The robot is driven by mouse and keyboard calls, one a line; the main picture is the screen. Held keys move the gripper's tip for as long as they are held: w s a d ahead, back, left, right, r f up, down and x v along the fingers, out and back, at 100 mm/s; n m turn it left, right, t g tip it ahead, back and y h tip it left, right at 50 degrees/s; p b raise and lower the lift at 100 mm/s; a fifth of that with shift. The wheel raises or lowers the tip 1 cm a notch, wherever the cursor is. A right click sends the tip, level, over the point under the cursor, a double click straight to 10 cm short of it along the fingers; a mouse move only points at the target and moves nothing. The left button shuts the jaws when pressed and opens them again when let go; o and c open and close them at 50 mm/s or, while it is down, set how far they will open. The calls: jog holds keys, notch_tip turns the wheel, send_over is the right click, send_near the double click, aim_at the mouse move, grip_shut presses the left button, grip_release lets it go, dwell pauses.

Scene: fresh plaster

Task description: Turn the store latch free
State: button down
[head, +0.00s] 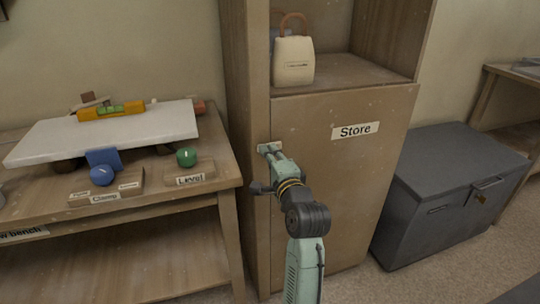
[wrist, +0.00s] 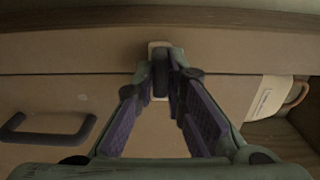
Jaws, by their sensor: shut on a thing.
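The Store cabinet door (head: 335,215) is shut flush in its frame and bears a white "Store" label (head: 355,131). The store latch is a small dark piece (wrist: 159,75) on a pale plate (wrist: 158,48) at the door's upper left edge. The plate also shows in the head view (head: 269,147). My gripper (head: 272,154) is at the latch, shut on it. In the wrist view the fingers (wrist: 166,80) close around the latch from both sides. My gripper hides much of the latch in the head view.
A dark bar handle (wrist: 45,129) is on the door below the latch. A workbench (head: 40,200) with a board and tools is left; a grey chest (head: 455,190) is right.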

jog(key=shift+n, duration=0.3)
jog(key=n+b, duration=0.1)
jog(key=n, duration=0.4)
jog(key=n+b, duration=0.2)
jog(key=n, duration=0.4)
jog(key=a+r+n+b, duration=0.1)
jog(key=n+b, duration=0.1)
jog(key=n, duration=0.4)
jog(key=shift+s+a, duration=0.1)
jog(key=shift+s, duration=0.05)
jog(key=shift+n, duration=0.3)
dwell(0.5)
jog(key=c, duration=1.6)
grip_release()
jog(key=shift+r, duration=0.1)
jog(key=shift+c, duration=0.2)
